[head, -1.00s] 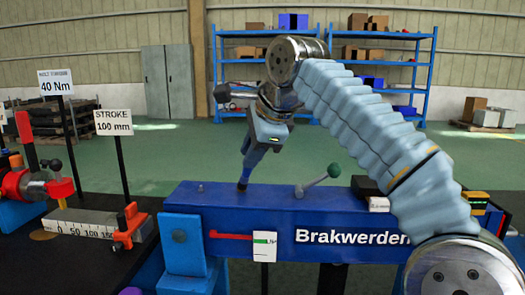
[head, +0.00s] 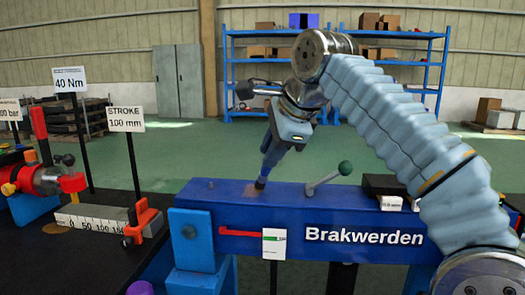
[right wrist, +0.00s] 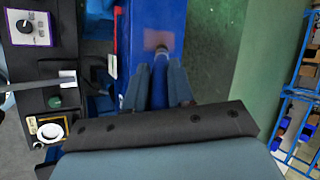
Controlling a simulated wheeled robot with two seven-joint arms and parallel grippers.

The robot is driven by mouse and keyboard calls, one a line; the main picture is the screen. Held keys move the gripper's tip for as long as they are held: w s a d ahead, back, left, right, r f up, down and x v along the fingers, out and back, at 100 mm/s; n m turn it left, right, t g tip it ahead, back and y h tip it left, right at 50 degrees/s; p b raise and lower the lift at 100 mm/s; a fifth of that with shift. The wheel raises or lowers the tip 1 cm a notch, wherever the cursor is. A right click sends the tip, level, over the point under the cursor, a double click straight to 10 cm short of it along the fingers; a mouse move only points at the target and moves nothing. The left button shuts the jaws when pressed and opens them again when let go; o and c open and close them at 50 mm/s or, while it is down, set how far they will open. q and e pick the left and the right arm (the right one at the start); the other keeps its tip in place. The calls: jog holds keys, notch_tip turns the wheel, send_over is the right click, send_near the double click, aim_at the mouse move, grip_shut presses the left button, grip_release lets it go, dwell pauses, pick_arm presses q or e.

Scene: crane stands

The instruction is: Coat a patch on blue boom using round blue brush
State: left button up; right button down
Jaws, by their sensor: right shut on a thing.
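The blue boom (head: 290,215), marked "Brakwerden", lies across the lower middle of the head view. A small brownish patch (head: 250,191) shows on its top face, left of the green-knobbed lever, and also in the right wrist view (right wrist: 155,40). My right gripper (head: 271,153) is shut on the round blue brush (head: 264,172), which slants down to the boom. The brush tip is at the patch's edge; I cannot tell whether it presses on it. In the right wrist view the brush (right wrist: 159,88) sits between the fingers. My left gripper is out of view.
The green-knobbed lever (head: 330,178) stands on the boom right of the brush. A black item (head: 385,186) lies further right. Red-and-grey stroke gauge (head: 100,217) and sign posts stand at left. Blue shelves (head: 335,75) are far behind.

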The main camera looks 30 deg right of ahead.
jog(key=shift+s+d, duration=2.3)
jog(key=shift+d, duration=0.4)
jog(key=w+a, duration=0.6)
jog(key=a, duration=0.2)
jog(key=shift+a+p, duration=0.35)
jog(key=shift+a, duration=0.05)
notch_tip(320, 180, up, 6)
jog(key=shift+r, duration=0.1)
